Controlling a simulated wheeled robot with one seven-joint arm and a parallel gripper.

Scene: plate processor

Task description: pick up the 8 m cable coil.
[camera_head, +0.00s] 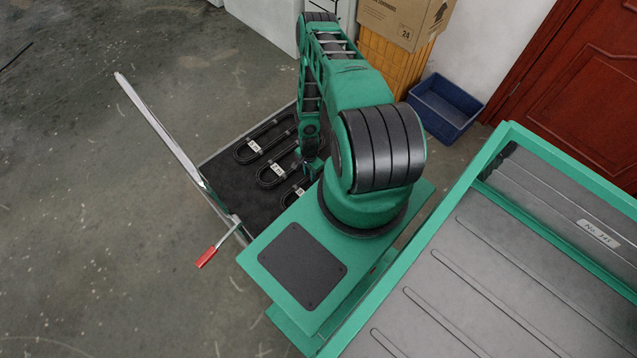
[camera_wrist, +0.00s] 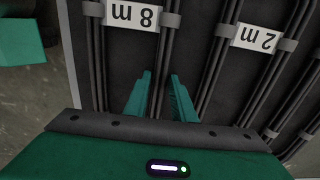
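The 8 m cable coil (camera_wrist: 98,55) is black, with a white "8 m" label that appears upside down at the top of the wrist view. My gripper (camera_wrist: 160,76) is open. Its two green fingers point at the coil, and the coil's right-hand strands run up from between the fingertips. I cannot tell whether the fingers touch the cable or how deep they reach. In the head view several black coils with white labels (camera_head: 254,145) lie in a dark-lined drawer (camera_head: 215,162). Their text is too small to read there, and my arm covers part of them.
The 2 m coil (camera_wrist: 217,65) lies close to the right of the 8 m coil, with another coil beyond it. The drawer's side wall stands close at the left in the wrist view. A blue bin (camera_head: 445,108) and a cardboard box (camera_head: 405,20) stand behind my arm.

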